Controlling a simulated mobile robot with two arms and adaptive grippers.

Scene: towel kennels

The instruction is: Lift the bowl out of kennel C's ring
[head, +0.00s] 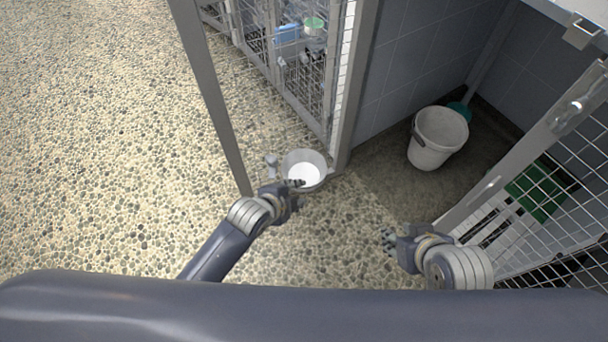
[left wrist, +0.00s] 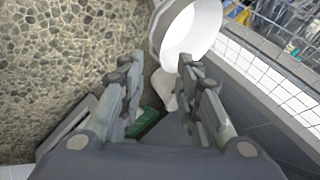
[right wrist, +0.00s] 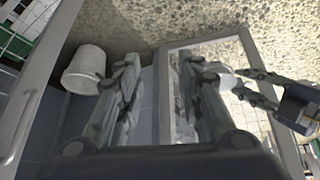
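A bowl (head: 305,168) with a grey outside and a white inside sits at the front end of the kennel wall, by the door post. It is upright; a ring around it cannot be made out clearly. My left gripper (head: 294,184) is at the bowl's near side, its fingers overlapping the near rim in the head view. In the left wrist view the fingers (left wrist: 158,70) are apart with nothing held, and the bowl (left wrist: 190,38) lies just past the right fingertip. Contact cannot be told. My right gripper (head: 388,240) is open and empty, well right of the bowl.
A white bucket (head: 438,138) stands in the kennel at right. An open mesh door (head: 540,190) is near my right arm. A thin grey post (head: 215,100) rises left of the bowl. Mesh fronts (head: 290,70) run behind. The pebbled floor (head: 100,140) at left is clear.

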